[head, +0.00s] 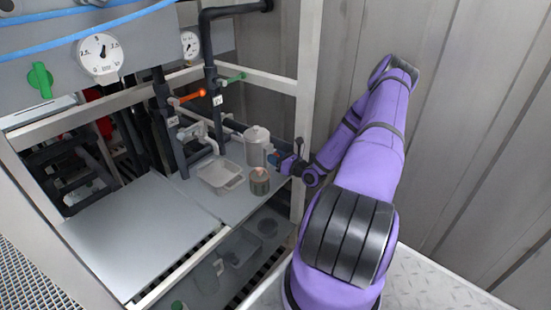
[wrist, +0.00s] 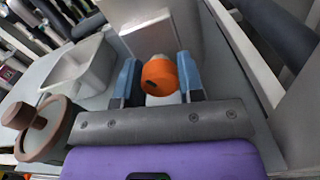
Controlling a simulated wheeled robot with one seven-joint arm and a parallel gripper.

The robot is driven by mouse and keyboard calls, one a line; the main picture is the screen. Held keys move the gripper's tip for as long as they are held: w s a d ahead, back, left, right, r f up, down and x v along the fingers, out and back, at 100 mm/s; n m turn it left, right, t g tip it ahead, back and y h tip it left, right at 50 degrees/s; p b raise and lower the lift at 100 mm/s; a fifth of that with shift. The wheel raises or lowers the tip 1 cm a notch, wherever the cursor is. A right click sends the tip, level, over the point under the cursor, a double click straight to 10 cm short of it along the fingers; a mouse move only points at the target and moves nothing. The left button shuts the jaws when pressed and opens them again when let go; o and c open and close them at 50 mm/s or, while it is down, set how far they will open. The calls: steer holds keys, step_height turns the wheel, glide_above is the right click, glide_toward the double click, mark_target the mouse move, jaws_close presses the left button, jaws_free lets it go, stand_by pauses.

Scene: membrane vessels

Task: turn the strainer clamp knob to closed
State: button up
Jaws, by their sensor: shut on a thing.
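The strainer (head: 256,147) is a pale upright vessel at the back of the grey bench, left of my gripper in the head view. Its pale body (wrist: 147,35) also shows at the top of the wrist view. The orange clamp knob (wrist: 158,75) sits in front of that body. My gripper (wrist: 160,78) has its two blue fingers shut on the knob, one on each side. In the head view my gripper (head: 273,158) reaches in from the right and hides the knob. I cannot read the knob's turned position.
A brown-lidded pot (head: 259,182) stands close below my gripper, and at the left in the wrist view (wrist: 42,125). A pale open tray (head: 220,176) lies left of it. Black pipes with orange (head: 190,97) and green handles and a white frame post (head: 307,100) stand nearby.

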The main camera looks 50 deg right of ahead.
steer(key=shift+m, duration=2.3)
steer(key=o, duration=0.9)
steer(key=s, duration=0.7)
steer(key=s+d, duration=0.1)
steer(key=s, duration=0.3)
steer(key=shift+w, duration=0.1)
